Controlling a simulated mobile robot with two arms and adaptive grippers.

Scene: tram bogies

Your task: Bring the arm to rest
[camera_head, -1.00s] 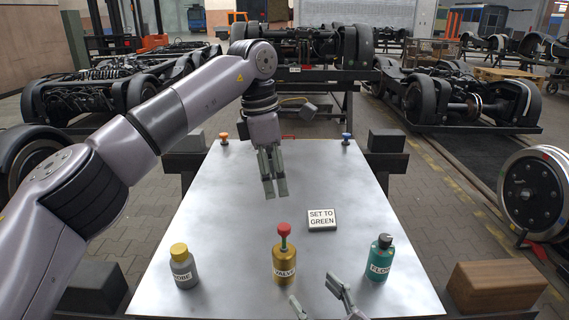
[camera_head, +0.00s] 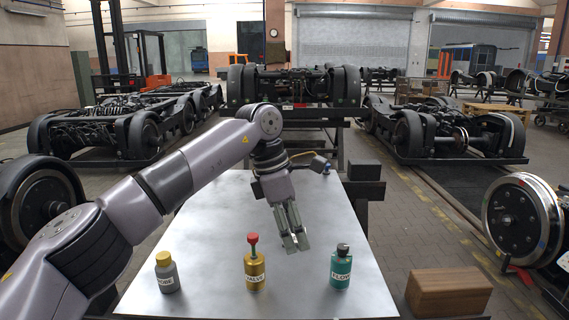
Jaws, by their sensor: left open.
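My left arm comes in from the left, bent at its elbow. Its gripper (camera_head: 295,241) hangs over the silver table (camera_head: 205,225), pointing down with its fingers apart and nothing between them. It is behind and between a gold bottle with a red knob marked VALVE (camera_head: 255,270) and a teal bottle with a dark cap marked FLOW (camera_head: 341,270). It looks apart from both. A grey bottle with a yellow cap (camera_head: 167,275) stands to the left, its label partly unreadable. All three bottles are upright. My right gripper does not show.
A brown wooden block (camera_head: 448,291) is right of the table's front. A dark block (camera_head: 364,170) is at the back right. Bogies stand behind, and a large wheel (camera_head: 520,217) is at the right. The table's left middle and right side are clear.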

